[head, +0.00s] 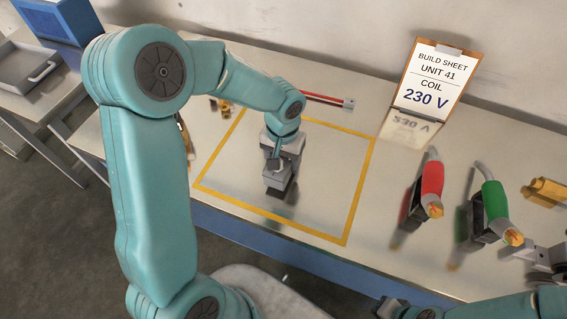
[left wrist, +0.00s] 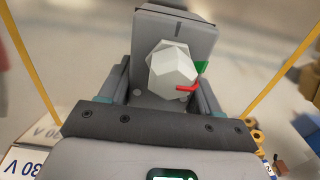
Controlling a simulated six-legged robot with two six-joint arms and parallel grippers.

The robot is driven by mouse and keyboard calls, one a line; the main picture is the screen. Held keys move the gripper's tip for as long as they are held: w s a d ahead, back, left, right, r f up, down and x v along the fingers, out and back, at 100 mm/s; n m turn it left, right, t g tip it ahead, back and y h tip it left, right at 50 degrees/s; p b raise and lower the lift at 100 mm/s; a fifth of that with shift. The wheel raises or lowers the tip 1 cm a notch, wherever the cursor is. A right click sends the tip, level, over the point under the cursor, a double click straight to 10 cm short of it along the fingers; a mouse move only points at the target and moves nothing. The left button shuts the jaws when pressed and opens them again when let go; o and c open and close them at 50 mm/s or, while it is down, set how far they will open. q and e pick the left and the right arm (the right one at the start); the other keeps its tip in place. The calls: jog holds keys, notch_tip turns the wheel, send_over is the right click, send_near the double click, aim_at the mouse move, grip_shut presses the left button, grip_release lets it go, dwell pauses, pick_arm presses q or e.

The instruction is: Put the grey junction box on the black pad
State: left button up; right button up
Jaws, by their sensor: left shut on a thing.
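My left gripper (head: 278,163) is shut on the grey junction box (head: 277,181) inside the yellow outline on the bench. In the left wrist view the grey box (left wrist: 178,24) lies between the fingers, with a pale faceted knob, a red lever and a green mark on it. A dark patch shows just below the box in the head view. I cannot tell whether it is the black pad or shadow, or whether the box touches it. Part of my right arm shows at the lower right; its gripper (head: 389,308) is only partly in frame, its fingers unclear.
A build sheet (head: 430,78) reading COIL 230 V stands at the back. A red bar (head: 325,100) lies behind the outline. A grey tray (head: 28,68) is at the far left.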

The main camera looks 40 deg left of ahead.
pick_arm(q)
jog(key=shift+f, duration=0.8)
jog(key=shift+w+f, duration=0.15)
jog(key=shift+f, duration=0.3)
jog(key=shift+r, duration=0.1)
jog(key=o, duration=1.3)
jog(key=shift+f, duration=0.2)
